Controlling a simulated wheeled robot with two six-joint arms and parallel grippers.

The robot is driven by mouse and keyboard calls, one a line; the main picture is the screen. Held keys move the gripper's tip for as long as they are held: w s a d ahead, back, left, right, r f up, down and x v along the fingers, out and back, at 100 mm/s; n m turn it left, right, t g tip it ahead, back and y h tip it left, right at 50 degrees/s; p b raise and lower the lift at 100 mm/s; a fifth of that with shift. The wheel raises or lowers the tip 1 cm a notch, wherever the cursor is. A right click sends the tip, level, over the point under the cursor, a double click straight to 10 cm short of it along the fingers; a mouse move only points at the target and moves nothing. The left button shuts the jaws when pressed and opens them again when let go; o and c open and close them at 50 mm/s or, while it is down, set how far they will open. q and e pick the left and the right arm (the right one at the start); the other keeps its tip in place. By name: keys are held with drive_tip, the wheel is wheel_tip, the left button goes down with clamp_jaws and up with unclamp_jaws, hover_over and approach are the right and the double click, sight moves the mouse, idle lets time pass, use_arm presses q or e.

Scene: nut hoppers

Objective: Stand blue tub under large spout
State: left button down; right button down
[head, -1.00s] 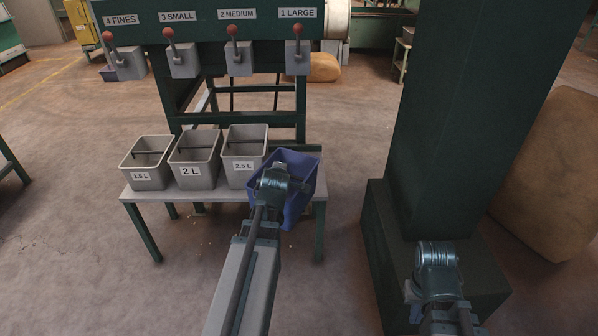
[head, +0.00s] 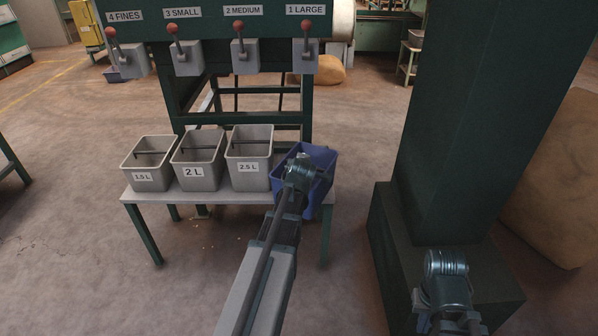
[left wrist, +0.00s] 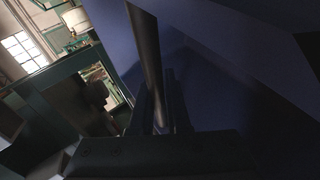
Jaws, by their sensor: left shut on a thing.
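The blue tub (head: 322,159) is at the right end of the low bench, right of the 2.5 L tub and partly behind my left arm. I cannot tell whether its base touches the bench. My left gripper (left wrist: 160,112) is shut on the tub's dark bar (left wrist: 148,55), with the blue wall (left wrist: 215,100) close by. In the head view its fingers are hidden behind my wrist. The 1 LARGE outlet (head: 305,62), a grey box with a red-knobbed lever, is up behind the tub. My right gripper (head: 446,300) is low at the right; its jaws cannot be made out.
Grey tubs marked 1.5 L (head: 146,178), 2 L (head: 200,172) and 2.5 L (head: 248,167) stand on the bench (head: 215,197). Outlets 2 MEDIUM (head: 244,62), 3 SMALL (head: 187,62) and 4 FINES (head: 132,62) hang leftward. A dark green column (head: 480,120) stands right.

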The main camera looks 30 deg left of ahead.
use_arm(q)
drive_tip(key=shift+f, duration=0.75)
drive_tip(key=shift+f+b, duration=0.25)
drive_tip(key=shift+b, duration=0.15)
drive_tip(key=c, duration=0.9)
unclamp_jaws()
drive_tip(key=shift+r, duration=0.2)
